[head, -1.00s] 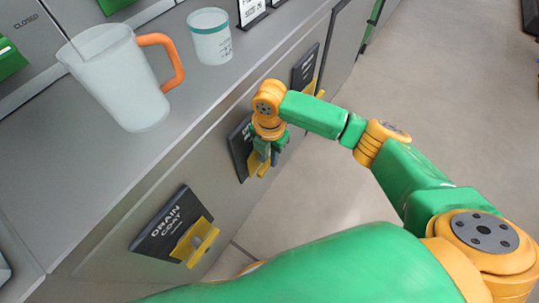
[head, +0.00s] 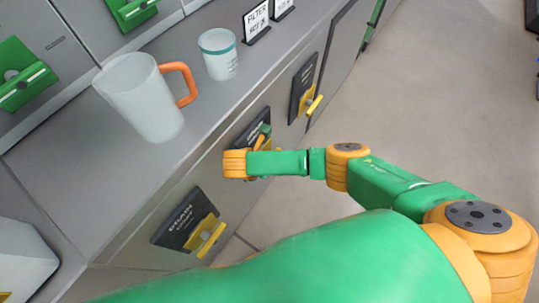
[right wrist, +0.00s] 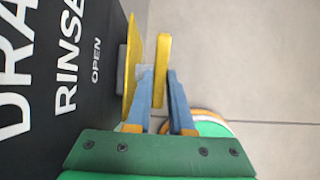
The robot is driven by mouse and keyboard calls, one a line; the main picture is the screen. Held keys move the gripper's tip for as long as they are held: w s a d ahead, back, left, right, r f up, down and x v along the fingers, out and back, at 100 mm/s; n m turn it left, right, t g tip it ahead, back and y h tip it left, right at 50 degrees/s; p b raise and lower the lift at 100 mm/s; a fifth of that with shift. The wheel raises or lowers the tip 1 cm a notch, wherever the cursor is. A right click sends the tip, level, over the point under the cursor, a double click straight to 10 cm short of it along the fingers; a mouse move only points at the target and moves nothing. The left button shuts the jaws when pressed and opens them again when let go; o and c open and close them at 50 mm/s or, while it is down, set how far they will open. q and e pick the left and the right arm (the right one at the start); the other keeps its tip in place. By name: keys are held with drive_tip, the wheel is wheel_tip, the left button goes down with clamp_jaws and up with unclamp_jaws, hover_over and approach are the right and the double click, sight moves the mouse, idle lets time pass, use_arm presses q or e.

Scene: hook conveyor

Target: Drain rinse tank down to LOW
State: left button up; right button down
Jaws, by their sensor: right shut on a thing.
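The middle drain panel (head: 247,126) is a black plate on the grey front, mostly hidden by my arm in the head view. In the right wrist view its white lettering reads DRA..., RINSE and OPEN (right wrist: 95,73). My right gripper (right wrist: 160,84) has its blue fingers on either side of the yellow valve handle (right wrist: 162,55) and is shut on it. A yellow plate (right wrist: 131,65) lies behind the handle, against the panel. In the head view the right gripper (head: 262,136) is small and partly covered by its wrist. No rinse level or LOW mark is readable. My left gripper is not in view.
A coat drain panel (head: 178,218) with a yellow handle (head: 211,238) is nearer, and another panel (head: 303,85) is farther along. A pitcher with an orange handle (head: 140,98) and a cup (head: 218,58) stand on the counter. The floor at right is clear.

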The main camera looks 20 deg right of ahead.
drive_tip(key=shift+s+a+f+t+h+b, duration=0.1)
drive_tip(key=shift+f+t+h+b, duration=0.05)
drive_tip(key=shift+t+h, duration=0.25)
drive_tip(key=shift+s+a+f+t+h+b, duration=0.15)
drive_tip(key=shift+t+h, duration=0.15)
drive_tip(key=shift+h, duration=0.2)
drive_tip(key=shift+t+h+b, duration=0.45)
drive_tip(key=shift+t+h, duration=0.05)
drive_tip(key=shift+h, duration=0.2)
drive_tip(key=c, duration=0.8)
unclamp_jaws()
drive_tip(key=shift+s+a+r, duration=0.1)
drive_tip(key=shift+a+r, duration=0.15)
drive_tip(key=p+v, duration=0.1)
drive_tip(key=v, duration=0.5)
drive_tip(key=shift+s+a+p, duration=0.15)
drive_tip(key=shift+s+p, duration=0.05)
drive_tip(key=shift+p, duration=0.2)
